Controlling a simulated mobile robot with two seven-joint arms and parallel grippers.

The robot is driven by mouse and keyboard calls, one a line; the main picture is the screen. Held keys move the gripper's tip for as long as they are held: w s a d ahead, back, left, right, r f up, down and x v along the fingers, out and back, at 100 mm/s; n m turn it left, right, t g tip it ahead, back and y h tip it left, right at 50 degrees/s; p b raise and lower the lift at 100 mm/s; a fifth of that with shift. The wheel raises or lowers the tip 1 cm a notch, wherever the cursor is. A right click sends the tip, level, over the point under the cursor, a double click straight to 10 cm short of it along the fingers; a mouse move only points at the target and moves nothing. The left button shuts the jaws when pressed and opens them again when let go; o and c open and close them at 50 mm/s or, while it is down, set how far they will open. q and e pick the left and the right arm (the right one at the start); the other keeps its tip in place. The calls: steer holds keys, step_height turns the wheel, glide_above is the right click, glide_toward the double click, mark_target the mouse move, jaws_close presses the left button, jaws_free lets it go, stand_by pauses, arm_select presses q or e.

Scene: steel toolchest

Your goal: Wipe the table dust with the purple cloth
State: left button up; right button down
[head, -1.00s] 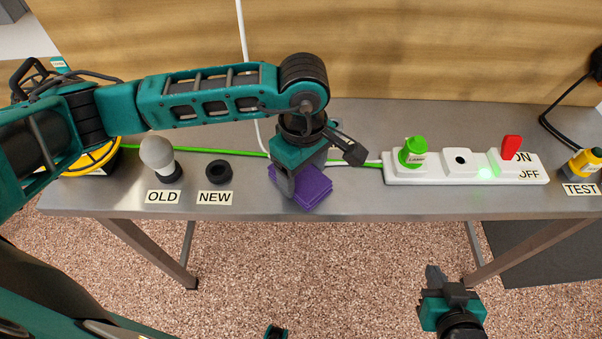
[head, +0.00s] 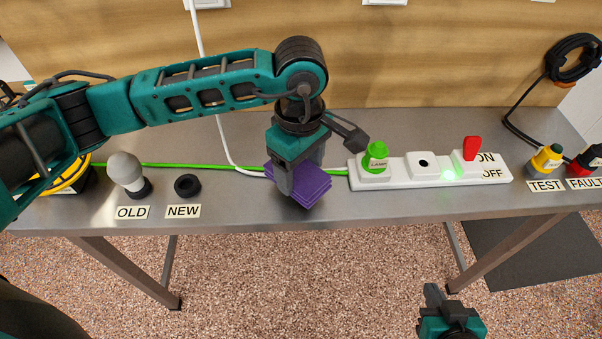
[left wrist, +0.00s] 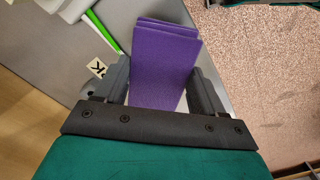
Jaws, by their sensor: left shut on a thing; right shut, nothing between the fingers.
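The folded purple cloth (head: 312,190) is at the middle of the steel table (head: 240,207), near its front edge. My left gripper (head: 298,192) points down and is shut on the cloth. In the left wrist view the purple cloth (left wrist: 166,65) sits between the two fingers of my left gripper (left wrist: 160,85). I cannot tell whether the cloth touches the table. My right gripper (head: 436,298) is shut and empty, low in front of the table over the floor. No dust can be made out on the table.
A white power strip (head: 400,178) with a green plug and red switch lies right of the cloth. A bulb (head: 126,170) and a black ring (head: 187,185) stand to the left. A green cable (head: 215,168) and a white cable run behind. TEST and FAULT items (head: 545,162) stand at the right.

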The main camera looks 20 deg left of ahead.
arm_select(q)
steer(key=shift+r+p, duration=0.85)
steer(key=shift+r, duration=1.4)
arm_select(e)
steer(key=shift+s+r, duration=0.3)
steer(key=shift+r, duration=0.2)
steer(key=shift+s+r, duration=0.25)
steer(key=shift+r, duration=0.25)
steer(key=shift+d, duration=0.1)
